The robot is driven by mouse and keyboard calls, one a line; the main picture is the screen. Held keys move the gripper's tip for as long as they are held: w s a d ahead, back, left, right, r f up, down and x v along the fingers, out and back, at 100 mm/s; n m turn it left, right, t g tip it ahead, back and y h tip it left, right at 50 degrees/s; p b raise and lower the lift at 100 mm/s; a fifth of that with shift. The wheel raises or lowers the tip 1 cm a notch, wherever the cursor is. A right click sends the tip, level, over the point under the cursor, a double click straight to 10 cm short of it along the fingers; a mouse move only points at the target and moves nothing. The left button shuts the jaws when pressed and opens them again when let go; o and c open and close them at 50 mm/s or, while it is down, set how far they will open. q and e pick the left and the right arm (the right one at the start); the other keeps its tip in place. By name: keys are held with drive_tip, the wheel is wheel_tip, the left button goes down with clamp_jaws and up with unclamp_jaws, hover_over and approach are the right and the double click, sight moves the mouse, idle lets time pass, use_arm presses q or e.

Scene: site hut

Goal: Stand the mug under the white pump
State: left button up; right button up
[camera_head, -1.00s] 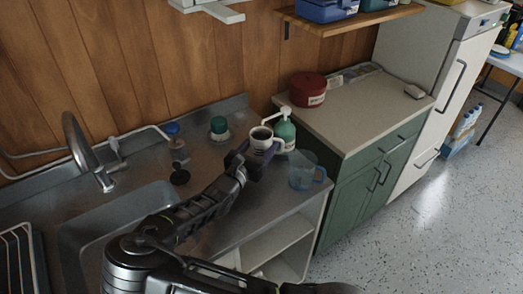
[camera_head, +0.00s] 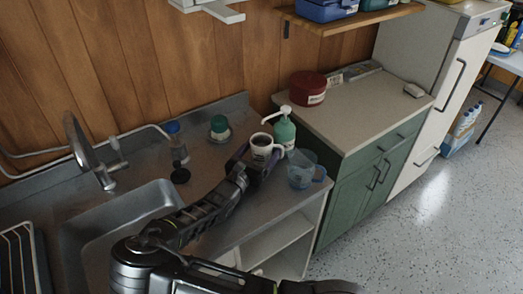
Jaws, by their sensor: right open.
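The white mug (camera_head: 261,151) has a dark inside and stands upright on the steel counter, as far as I can tell. Its handle points right. The white pump (camera_head: 284,112) tops a green bottle (camera_head: 284,133) just behind and right of the mug. Its spout reaches left and appears above the mug's rim; the exact depth alignment is hard to judge. My right gripper (camera_head: 257,167) is open, with its dark fingers low around the mug's front and sides. The mug's lower part is partly hidden by the fingers. My left gripper is not in view.
A clear blue jug (camera_head: 303,171) stands close right of the mug near the counter edge. The sink (camera_head: 150,196) and tap (camera_head: 84,143) are further left.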

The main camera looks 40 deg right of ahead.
drive_tip(key=shift+r, duration=0.15)
drive_tip(key=shift+s+a, duration=0.1)
drive_tip(key=shift+a, duration=0.25)
drive_tip(key=b+v, duration=0.2)
drive_tip(key=v, duration=0.8)
drive_tip(key=shift+s+a, duration=0.1)
drive_tip(key=shift+a, duration=0.05)
drive_tip(key=shift+s+a, duration=0.3)
drive_tip(key=shift+a, duration=0.15)
